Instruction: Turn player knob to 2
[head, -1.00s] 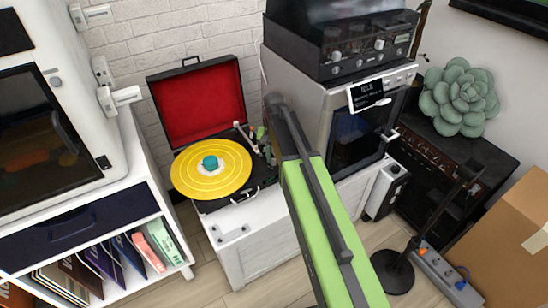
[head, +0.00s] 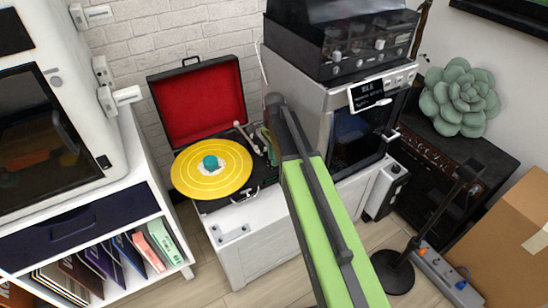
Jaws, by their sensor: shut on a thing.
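The record player (head: 225,200) stands open on a white cabinet, with a red-lined lid (head: 200,105), a yellow record (head: 190,176) and a pale tonearm (head: 246,138) right of the record. My green and black arm reaches over its right side. Only a small part of my gripper (head: 267,150) shows beside the arm, low over the right edge of the deck. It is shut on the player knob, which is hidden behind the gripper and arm. The knob's setting cannot be read.
A grey machine (head: 312,115) with a black amplifier (head: 350,45) on top stands close right of the player. A white shelf unit (head: 150,190) is on the left. A black lamp stand (head: 393,270) and power strip (head: 440,270) are on the floor at right.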

